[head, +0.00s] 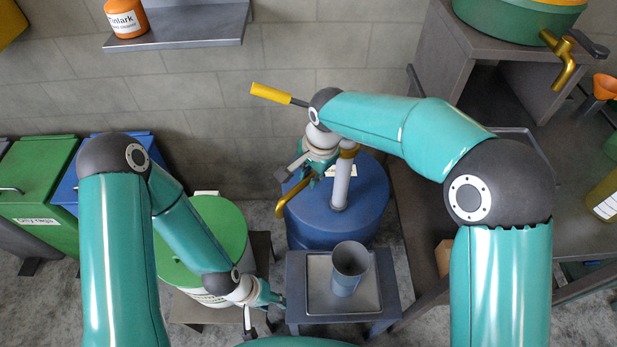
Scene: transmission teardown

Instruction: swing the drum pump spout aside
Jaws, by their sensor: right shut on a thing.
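The drum pump stands on a blue drum (368,205) in the middle of the head view. Its grey pump tube (341,184) is upright. The brass spout (287,199) reaches left from the pump, with its bent end hanging down beyond the drum's left side. A yellow pump handle (271,94) sticks out to the upper left, partly behind my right wrist. My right gripper (308,182) is shut on the spout, left of the tube; the wrist hides part of the grip. My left gripper (276,299) is low, between the green drum and the small stand; its opening is unclear.
A grey cup (349,268) stands on a tray (316,298) on a low stand in front of the blue drum. A green-lidded drum (222,225) is at left, bins (38,180) further left. A workbench (405,222) borders the right. A wall shelf (180,27) is above.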

